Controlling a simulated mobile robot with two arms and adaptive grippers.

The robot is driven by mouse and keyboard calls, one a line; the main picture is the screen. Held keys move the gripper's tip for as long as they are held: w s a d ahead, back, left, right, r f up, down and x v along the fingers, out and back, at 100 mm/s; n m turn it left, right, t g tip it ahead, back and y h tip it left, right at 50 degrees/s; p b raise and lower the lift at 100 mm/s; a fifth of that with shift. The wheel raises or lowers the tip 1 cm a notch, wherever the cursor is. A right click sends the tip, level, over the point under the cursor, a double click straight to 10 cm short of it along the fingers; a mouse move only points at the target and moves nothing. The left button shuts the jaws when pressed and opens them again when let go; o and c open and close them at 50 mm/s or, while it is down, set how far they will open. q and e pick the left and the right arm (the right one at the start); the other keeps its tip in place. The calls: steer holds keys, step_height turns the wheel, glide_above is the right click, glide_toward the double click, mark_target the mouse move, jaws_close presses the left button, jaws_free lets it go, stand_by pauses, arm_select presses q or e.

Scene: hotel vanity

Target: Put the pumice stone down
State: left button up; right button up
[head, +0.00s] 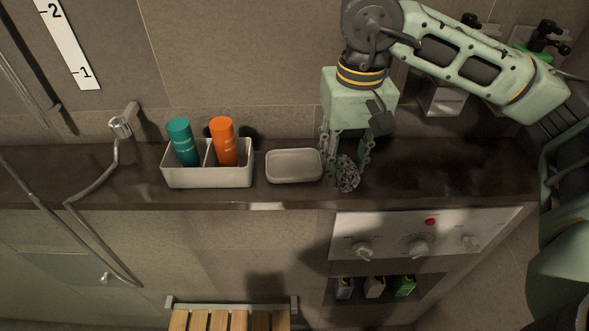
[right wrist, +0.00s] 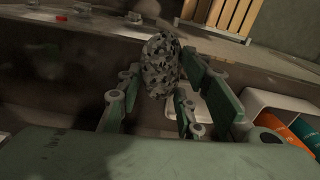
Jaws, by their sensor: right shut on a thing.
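The pumice stone (head: 348,174) is a rough, speckled grey lump near the front edge of the dark counter, right of the soap dish. My right gripper (head: 346,160) points down and is shut on it. In the right wrist view the stone (right wrist: 161,65) sits between the fingertips of the right gripper (right wrist: 155,85). I cannot tell whether the stone touches the counter. A pale, shallow soap dish (head: 294,178) stands just left of the gripper and looks empty. My left gripper is not in view.
A white two-part holder (head: 207,178) with a teal bottle (head: 183,142) and an orange bottle (head: 223,141) stands left of the dish. A control panel (head: 390,238) with knobs is below the counter's front edge. A slatted wooden seat (head: 228,320) is lower down.

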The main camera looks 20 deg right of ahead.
steer(key=shift+m, duration=0.7)
steer(key=r+b, duration=0.4)
steer(key=r, duration=0.1)
steer(key=shift+w+d+r, duration=0.1)
steer(key=shift+w+r, duration=0.05)
steer(key=shift+w, duration=0.05)
arm_select(q)
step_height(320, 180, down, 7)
steer(key=b, duration=0.1)
arm_select(e)
steer(key=shift+r, duration=0.5)
steer(key=p, duration=0.3)
glide_above(294, 164)
step_height(294, 164, down, 6)
steer(key=shift+f, duration=0.25)
step_height(294, 164, down, 4)
steer(key=shift+d+r+p, duration=0.1)
steer(key=shift+p, duration=0.55)
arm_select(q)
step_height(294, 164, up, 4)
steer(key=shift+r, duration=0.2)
arm_select(e)
steer(key=shift+f, duration=0.2)
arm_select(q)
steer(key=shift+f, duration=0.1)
